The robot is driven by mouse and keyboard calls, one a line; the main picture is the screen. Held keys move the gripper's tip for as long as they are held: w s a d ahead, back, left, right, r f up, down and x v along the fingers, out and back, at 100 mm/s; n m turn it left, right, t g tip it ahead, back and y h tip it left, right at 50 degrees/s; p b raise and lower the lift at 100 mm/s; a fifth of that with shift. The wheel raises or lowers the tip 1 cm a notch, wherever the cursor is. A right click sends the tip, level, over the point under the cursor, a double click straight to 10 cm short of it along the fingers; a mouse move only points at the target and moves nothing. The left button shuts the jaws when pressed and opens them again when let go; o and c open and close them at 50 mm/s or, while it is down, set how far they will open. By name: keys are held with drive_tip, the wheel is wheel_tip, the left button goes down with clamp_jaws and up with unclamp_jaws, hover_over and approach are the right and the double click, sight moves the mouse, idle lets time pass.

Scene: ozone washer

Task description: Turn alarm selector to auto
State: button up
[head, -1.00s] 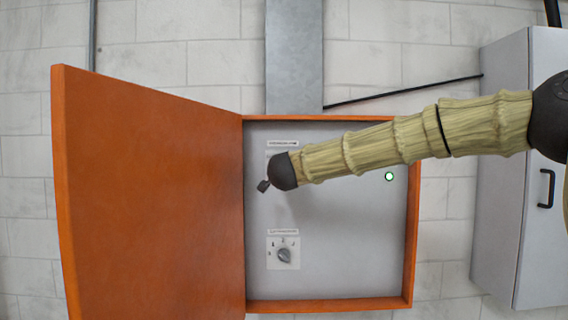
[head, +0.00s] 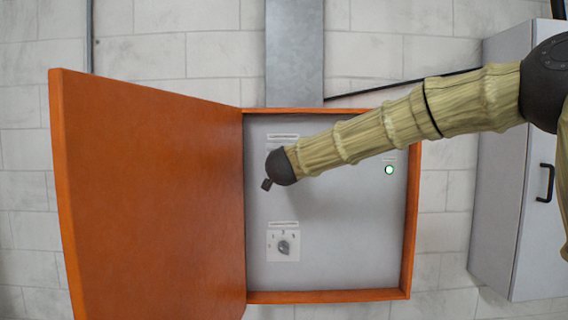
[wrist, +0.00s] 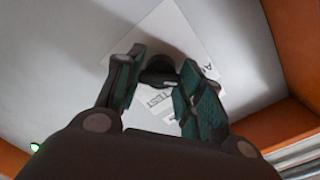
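An orange cabinet (head: 412,225) has its door (head: 150,190) swung open to the left, showing a pale panel (head: 340,255). A dark selector knob (head: 284,247) on a white plate sits low on the panel; a label strip is above it. An upper label (head: 283,136) shows near my arm, which hides the panel below it. My gripper (head: 266,184) is in front of the panel's left part. In the wrist view its fingers (wrist: 160,92) are apart, either side of a dark knob (wrist: 160,68) on a white plate reading "TEST" and "A…". I cannot tell whether they touch it.
A green lamp (head: 389,170) is lit at the panel's right. A grey cabinet (head: 500,190) with a black handle (head: 546,183) stands to the right. A grey duct (head: 294,55) and a black cable (head: 400,85) run on the tiled wall.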

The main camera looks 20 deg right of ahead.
drive_tip(key=shift+o, duration=1.3)
drive_tip(key=shift+a, duration=0.1)
drive_tip(key=v, duration=1.2)
drive_tip(key=shift+f, duration=0.1)
